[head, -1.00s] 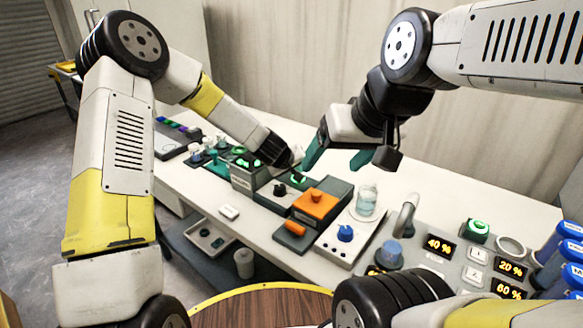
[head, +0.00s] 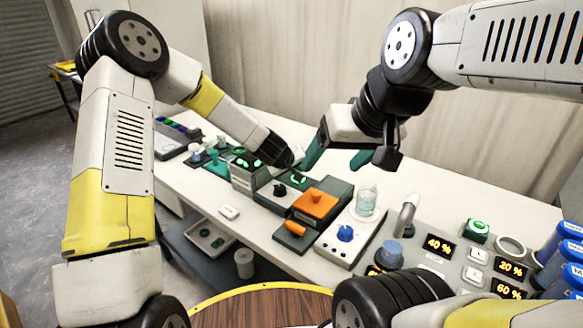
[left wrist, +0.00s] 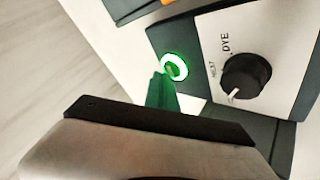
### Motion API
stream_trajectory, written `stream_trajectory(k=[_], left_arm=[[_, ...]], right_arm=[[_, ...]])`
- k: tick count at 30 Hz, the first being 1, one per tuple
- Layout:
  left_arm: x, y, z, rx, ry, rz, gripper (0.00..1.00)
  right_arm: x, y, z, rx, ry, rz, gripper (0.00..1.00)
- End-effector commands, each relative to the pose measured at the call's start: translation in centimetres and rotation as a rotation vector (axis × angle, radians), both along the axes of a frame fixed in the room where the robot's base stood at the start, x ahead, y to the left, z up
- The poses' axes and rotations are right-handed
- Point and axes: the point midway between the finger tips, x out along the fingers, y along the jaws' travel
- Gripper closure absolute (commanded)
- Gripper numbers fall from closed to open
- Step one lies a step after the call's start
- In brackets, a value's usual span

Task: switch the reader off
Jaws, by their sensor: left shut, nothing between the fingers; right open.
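The device with a black knob marked DYE (left wrist: 247,76) carries a round button (left wrist: 174,67) with a bright green lit ring; I take it to be the reader. In the head view the dark wrist mostly hides those fingertips. My right gripper (head: 336,158) is open and empty, above the back of the bench.
An orange block (head: 315,203) on a dark box stands just right of the device. A grey box with green lit displays (head: 246,174) stands at its left. A glass beaker (head: 367,198), a blue knob (head: 345,233) and a panel with percent displays (head: 440,245) lie further right.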

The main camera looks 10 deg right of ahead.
Motion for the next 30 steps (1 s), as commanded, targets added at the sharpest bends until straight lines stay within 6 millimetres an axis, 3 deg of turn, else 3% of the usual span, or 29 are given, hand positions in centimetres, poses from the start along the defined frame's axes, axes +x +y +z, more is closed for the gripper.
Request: stream_trajectory(k=[17,30], left_arm=[[-0.04,-0.02,-0.9,0.0,0.001,-0.001,1.0],[-0.06,-0.05,-0.53,0.001,-0.001,-0.001,1.0]], right_arm=[[0.0,0.0,0.0,0.0,0.0,0.0,0.25],[0.0,0.0,0.0,0.0,0.0,0.0,0.25]])
